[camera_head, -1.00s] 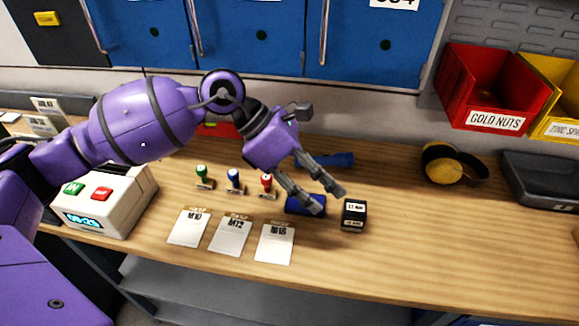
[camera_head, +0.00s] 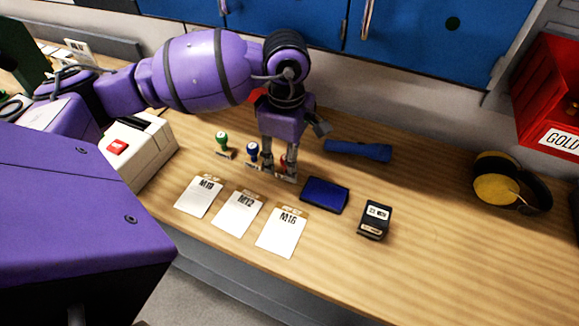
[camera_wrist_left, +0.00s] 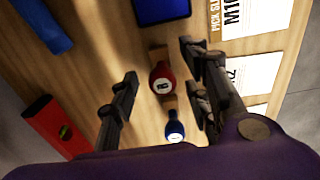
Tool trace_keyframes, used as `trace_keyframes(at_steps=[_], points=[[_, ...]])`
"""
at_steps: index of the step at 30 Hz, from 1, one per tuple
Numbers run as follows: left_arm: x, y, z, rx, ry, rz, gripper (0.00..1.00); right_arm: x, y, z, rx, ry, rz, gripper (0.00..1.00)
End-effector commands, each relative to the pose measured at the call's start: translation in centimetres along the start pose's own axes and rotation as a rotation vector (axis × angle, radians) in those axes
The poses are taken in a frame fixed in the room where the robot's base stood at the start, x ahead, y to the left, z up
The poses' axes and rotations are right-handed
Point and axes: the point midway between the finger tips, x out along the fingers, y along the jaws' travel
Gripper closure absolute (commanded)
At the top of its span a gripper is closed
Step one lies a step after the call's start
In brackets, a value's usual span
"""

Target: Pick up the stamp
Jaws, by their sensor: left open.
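Three stamps stand in a row on the wooden bench: a green-handled stamp (camera_head: 221,139), a blue-handled stamp (camera_head: 252,150) and a red-handled stamp (camera_head: 284,160). My left gripper (camera_head: 272,172) points down over the row and partly hides the red stamp. In the left wrist view, the red stamp (camera_wrist_left: 161,78) shows between the spread fingers of the open left gripper (camera_wrist_left: 159,62), with no clear contact. The blue stamp (camera_wrist_left: 174,128) shows beside it, lower in that view. My right gripper is not in view.
Paper cards (camera_head: 280,232) lie in front of the stamps. A blue ink pad (camera_head: 325,194), a black labelled box (camera_head: 375,220) and a blue flashlight (camera_head: 357,150) lie to the right. Yellow-black earmuffs (camera_head: 510,184) lie farther right. A white box with a red button (camera_head: 135,150) stands left.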

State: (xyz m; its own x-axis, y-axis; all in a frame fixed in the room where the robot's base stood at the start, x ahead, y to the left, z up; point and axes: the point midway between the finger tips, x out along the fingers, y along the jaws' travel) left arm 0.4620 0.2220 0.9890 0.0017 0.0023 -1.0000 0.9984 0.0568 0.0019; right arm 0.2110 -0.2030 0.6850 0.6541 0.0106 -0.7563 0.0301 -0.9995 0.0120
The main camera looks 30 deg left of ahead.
Motion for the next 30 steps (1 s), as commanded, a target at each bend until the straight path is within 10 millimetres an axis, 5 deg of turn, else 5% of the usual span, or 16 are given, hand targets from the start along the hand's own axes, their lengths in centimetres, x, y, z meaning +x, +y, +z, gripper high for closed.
trace_keyframes(at_steps=[6, 13, 23, 30], points=[[3.8, -0.2, 0.0, 0.000, 0.000, -0.010, 0.56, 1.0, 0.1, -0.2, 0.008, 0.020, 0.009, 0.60], [3.6, -0.1, 0.0, 0.000, -0.001, -0.002, 0.56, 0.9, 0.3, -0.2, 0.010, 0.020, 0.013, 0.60], [3.6, -0.1, 0.0, 0.000, -0.001, -0.002, 0.98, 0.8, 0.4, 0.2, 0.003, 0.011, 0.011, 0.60], [3.6, -0.1, 0.0, 0.000, -0.001, -0.002, 1.00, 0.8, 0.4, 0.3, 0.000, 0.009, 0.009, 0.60]])
